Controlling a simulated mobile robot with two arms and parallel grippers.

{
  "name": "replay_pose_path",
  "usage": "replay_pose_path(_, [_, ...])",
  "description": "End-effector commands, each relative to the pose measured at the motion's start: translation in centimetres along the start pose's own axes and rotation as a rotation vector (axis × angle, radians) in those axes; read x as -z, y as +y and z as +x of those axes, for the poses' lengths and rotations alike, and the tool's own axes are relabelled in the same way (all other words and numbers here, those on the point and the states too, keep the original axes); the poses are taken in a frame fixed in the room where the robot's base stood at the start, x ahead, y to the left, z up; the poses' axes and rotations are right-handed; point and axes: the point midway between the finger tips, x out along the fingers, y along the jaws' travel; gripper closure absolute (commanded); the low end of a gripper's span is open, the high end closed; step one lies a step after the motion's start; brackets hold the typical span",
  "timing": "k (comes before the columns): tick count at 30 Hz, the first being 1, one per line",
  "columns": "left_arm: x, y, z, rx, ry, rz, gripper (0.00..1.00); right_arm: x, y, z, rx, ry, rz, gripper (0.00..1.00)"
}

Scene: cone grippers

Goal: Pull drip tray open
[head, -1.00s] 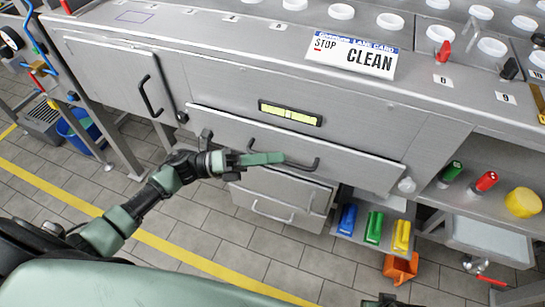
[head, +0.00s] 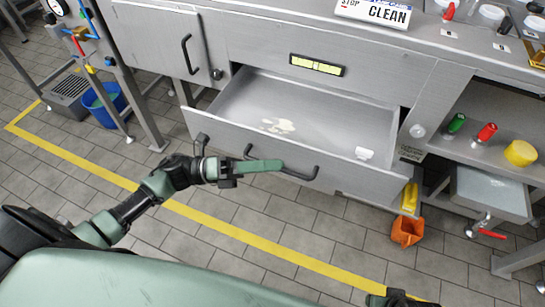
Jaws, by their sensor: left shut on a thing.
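The drip tray (head: 330,125) is a wide grey metal drawer in the front of the machine, and it stands pulled out. Its inside shows a pale spill and a small white block (head: 364,153) at the right. Its front carries a dark bar handle (head: 300,172). My left gripper (head: 262,166) is at the left part of this handle, shut on it; the green finger hides part of the bar. Of my right arm only a dark piece shows at the bottom edge, and its gripper fingers are not visible.
A sign card (head: 375,12) lies on the counter. A cupboard door (head: 165,38) is left of the tray. A yellow bottle (head: 409,198) and an orange bin (head: 407,230) are at the right below it. A blue bucket (head: 105,104) stands far left. The floor in front is clear.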

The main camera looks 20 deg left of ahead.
Motion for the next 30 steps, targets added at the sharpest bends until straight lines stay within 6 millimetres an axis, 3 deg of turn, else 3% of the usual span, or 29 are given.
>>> replay_pose_path(15, [0.3,-0.2,-0.2,-0.001,0.002,0.002,1.00,-0.2,-0.1,0.5,0.001,-0.005,0.000,0.64])
replay_pose_path(16, [0.3,-0.2,-0.2,-0.001,0.002,0.001,0.81,-0.2,-0.1,0.5,0.001,-0.005,0.000,0.64])
replay_pose_path(26, [0.3,-0.2,-0.2,0.000,0.001,0.001,0.80,-0.1,-0.1,0.4,0.002,-0.002,-0.001,0.64])
replay_pose_path(30, [0.4,-0.1,-1.5,-0.002,0.001,-0.002,0.80,0.0,-0.1,0.3,0.002,-0.001,-0.001,0.64])
